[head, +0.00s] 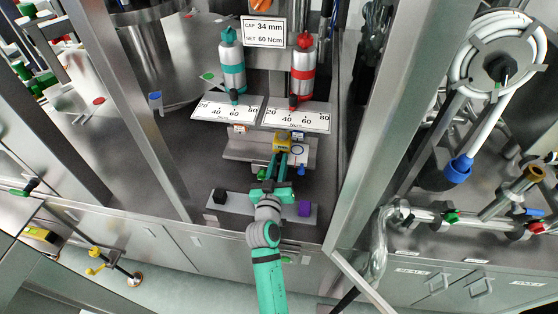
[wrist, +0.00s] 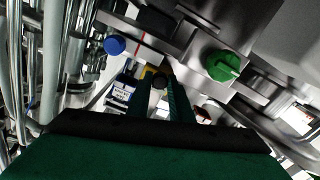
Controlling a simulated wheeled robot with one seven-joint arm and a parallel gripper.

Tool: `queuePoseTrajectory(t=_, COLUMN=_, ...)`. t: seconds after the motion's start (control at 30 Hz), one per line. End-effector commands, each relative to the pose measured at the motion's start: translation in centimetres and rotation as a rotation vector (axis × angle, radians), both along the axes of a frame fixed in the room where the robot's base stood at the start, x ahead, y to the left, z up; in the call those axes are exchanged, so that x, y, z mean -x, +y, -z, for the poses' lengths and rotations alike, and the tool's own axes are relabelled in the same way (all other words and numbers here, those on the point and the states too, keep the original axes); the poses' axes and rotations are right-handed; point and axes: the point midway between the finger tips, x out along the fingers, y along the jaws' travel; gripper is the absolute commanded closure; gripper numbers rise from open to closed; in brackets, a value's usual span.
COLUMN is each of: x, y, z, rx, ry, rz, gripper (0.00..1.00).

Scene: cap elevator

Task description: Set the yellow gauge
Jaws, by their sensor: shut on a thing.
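The yellow gauge (head: 282,142) is a small yellow block on a grey metal ledge in the middle of the head view, below the right-hand scale plate. My gripper (head: 278,160) reaches it from the front, with its green fingertips at the block's near side. In the wrist view my gripper (wrist: 167,85) is shut around a dark round piece (wrist: 160,80), with a bit of yellow showing behind it. The fingers hide much of the contact. A sign (head: 263,31) above reads CAP 34 mm, SET 60 Ncm.
A teal cylinder (head: 232,69) and a red cylinder (head: 302,67) point down at two scale plates (head: 310,116) marked 20 to 80. Metal posts (head: 380,125) flank the bay.

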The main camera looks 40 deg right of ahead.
Motion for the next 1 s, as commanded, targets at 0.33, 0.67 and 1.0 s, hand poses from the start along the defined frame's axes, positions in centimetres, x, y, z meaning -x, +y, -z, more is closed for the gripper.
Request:
queuePoseTrajectory(t=0.33, x=0.0, y=0.4, z=0.1, rx=0.000, ry=0.000, rz=-0.015, gripper=1.00)
queuePoseTrajectory(t=0.67, x=0.0, y=0.4, z=0.0, rx=0.000, ry=0.000, rz=-0.015, gripper=0.62)
queuePoseTrajectory(t=1.0, x=1.5, y=1.9, z=0.1, rx=0.001, ry=0.002, rz=-0.014, gripper=0.62)
